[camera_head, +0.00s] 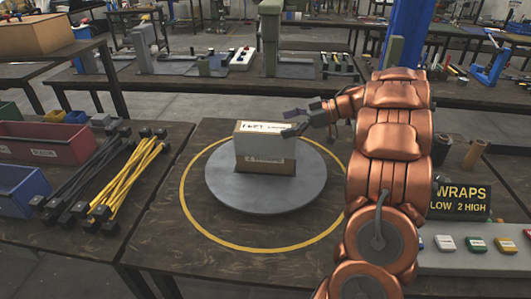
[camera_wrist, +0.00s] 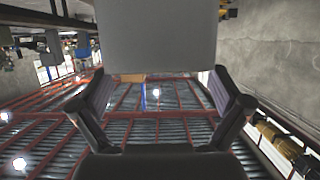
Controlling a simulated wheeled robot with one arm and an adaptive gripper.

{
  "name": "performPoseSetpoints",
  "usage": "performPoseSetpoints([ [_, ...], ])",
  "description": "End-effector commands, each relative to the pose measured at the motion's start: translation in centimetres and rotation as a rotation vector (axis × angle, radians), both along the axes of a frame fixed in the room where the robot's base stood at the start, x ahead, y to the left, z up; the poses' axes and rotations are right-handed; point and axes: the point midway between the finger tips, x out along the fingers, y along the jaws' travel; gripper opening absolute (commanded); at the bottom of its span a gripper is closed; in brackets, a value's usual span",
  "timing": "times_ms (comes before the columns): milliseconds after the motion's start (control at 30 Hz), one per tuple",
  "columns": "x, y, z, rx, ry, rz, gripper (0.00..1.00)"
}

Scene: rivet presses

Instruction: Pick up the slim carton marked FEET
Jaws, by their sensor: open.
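The slim carton (camera_head: 264,151) stands upright on a round grey turntable (camera_head: 230,194). It is brown with a pale top part, and its upper label looks like FEET. My gripper (camera_head: 291,121) is at the carton's upper right, fingers pointing left toward it. The fingers overlap its top right corner in the picture; I cannot tell whether they touch it. In the wrist view my gripper (camera_wrist: 160,76) is open, with nothing clearly held. A plain grey surface (camera_wrist: 158,36) fills the top middle there, beyond the fingertips; I cannot tell whether it is the carton.
A yellow ring (camera_head: 189,219) surrounds the turntable on the dark table. Black and yellow rods (camera_head: 128,178) and bins (camera_head: 50,143) lie to the left. A sign reading WRAPS (camera_head: 459,197) and a grey panel (camera_head: 455,261) are at right. The table in front is clear.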

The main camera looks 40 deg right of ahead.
Motion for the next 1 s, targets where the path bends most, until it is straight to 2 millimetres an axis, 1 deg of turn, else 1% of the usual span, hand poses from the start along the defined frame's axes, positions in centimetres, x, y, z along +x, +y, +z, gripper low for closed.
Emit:
performPoseSetpoints([
  [367, 2.6, 3.2, -1.1, 0.002, 0.001, 0.002, 1.0],
  [500, 3.1, 3.6, -1.4, -0.002, 0.0, -0.001, 1.0],
  [733, 3.1, 3.6, -1.5, -0.002, -0.001, -0.001, 1.0],
  [767, 3.1, 3.7, -1.5, -0.002, -0.001, -0.001, 0.98],
  [1000, 3.1, 3.6, -1.5, -0.001, -0.001, -0.002, 0.73],
])
